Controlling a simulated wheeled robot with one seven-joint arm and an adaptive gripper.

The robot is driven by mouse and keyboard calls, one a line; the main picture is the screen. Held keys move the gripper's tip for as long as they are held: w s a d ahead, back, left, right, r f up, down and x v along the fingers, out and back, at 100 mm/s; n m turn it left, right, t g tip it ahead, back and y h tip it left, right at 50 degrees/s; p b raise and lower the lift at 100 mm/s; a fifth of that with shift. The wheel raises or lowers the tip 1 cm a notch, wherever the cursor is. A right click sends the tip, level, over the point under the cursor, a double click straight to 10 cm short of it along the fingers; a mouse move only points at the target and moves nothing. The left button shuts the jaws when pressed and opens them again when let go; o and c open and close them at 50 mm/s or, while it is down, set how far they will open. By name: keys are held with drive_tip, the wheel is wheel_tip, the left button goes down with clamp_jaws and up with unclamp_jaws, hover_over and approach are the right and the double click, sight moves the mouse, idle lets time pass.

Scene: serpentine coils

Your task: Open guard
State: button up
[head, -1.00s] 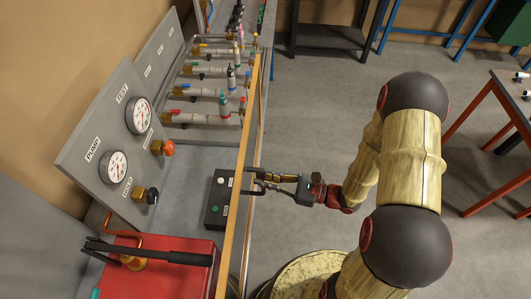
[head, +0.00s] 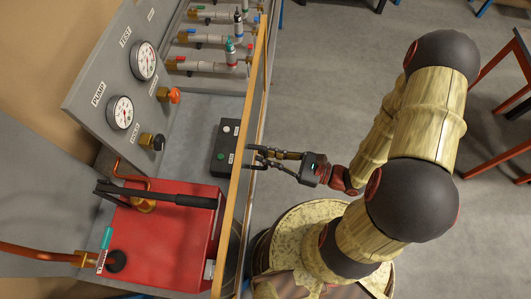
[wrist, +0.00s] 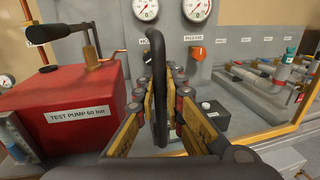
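The guard appears as a long panel edged by a yellow-orange rail (head: 245,140) along the front of the bench; its rail also shows in the wrist view (wrist: 285,132). A black bar handle (wrist: 158,75) stands upright in the middle of the wrist view. My gripper (head: 254,157) is at the guard's outer side, level with the black button box. In the wrist view my gripper (wrist: 170,100) has its two fingers apart, one on each side of the handle. Contact with the handle cannot be made out.
Behind the guard are the button box (head: 226,147), a red test pump (head: 165,240) with a black lever, a gauge panel (head: 125,75) and pipes with valves (head: 205,65). Open floor (head: 340,80) lies right of the bench. A red-legged table (head: 500,100) stands at far right.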

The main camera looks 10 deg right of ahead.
drive_tip(key=o, duration=0.4)
idle(0.3)
drive_tip(key=shift+v, duration=6.05)
